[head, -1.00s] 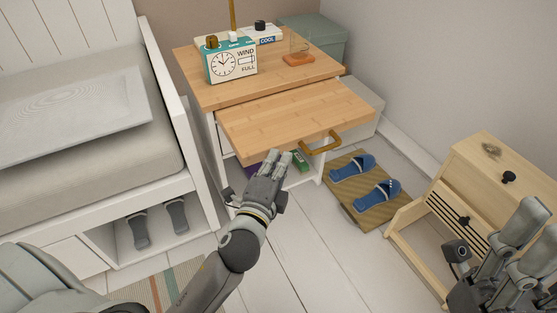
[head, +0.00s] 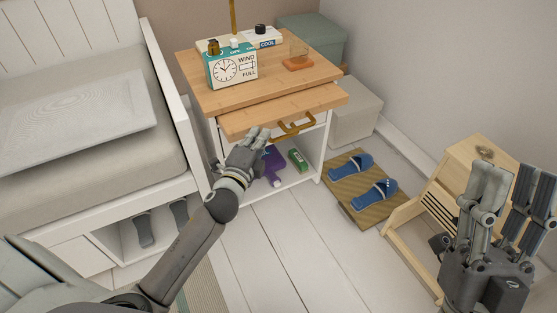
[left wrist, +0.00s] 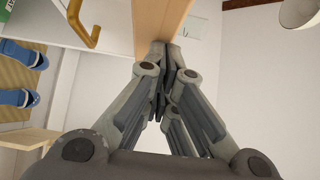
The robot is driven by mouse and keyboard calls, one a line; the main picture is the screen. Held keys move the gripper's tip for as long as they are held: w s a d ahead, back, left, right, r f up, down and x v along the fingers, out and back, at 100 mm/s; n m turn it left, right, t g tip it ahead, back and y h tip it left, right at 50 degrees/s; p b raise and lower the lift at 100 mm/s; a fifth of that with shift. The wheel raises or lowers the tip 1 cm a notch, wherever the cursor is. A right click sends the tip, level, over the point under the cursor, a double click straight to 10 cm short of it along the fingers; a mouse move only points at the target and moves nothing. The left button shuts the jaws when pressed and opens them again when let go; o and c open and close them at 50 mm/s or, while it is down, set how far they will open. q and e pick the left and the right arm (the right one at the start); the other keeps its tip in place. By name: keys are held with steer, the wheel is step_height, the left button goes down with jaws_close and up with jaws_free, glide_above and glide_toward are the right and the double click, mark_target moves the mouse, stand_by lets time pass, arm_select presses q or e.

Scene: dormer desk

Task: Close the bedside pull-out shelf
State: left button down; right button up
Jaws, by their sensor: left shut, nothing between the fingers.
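The wooden pull-out shelf (head: 235,122) of the bedside cabinet sticks out a little past the cabinet top (head: 260,91). In the left wrist view the closed fingertips (left wrist: 165,48) meet the shelf's edge (left wrist: 160,20), and the handle (left wrist: 90,30) is to the left, clear of the fingers. My right gripper (head: 508,185) is raised at the right, its fingers apart and empty.
A clock box (head: 233,70) and an orange-based glass (head: 298,60) stand on the cabinet top. A purple item (head: 273,163) and a green box (head: 297,159) are in the open compartment below. The bed (head: 180,120) is left; blue slippers (head: 373,194) lie on a mat at right.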

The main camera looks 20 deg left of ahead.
mark_target(246, 131)
arm_select(q)
steer(key=w+a, duration=0.2)
steer(key=a, duration=0.1)
steer(key=shift+w+p, duration=0.2)
steer(key=shift+p, duration=0.1)
steer(key=shift+w+a, duration=0.6)
steer(key=shift+a, duration=0.05)
arm_select(e)
steer(key=shift+w+a+f+g+h, duration=0.2)
steer(key=shift+w+f+g+h, duration=0.15)
steer(key=shift+w+f+g, duration=0.55)
steer(key=shift+w+a+f+g+h, duration=0.15)
steer(key=shift+w+f+g+h, duration=0.3)
steer(key=shift+w, duration=0.6)
steer(key=shift+f, duration=0.1)
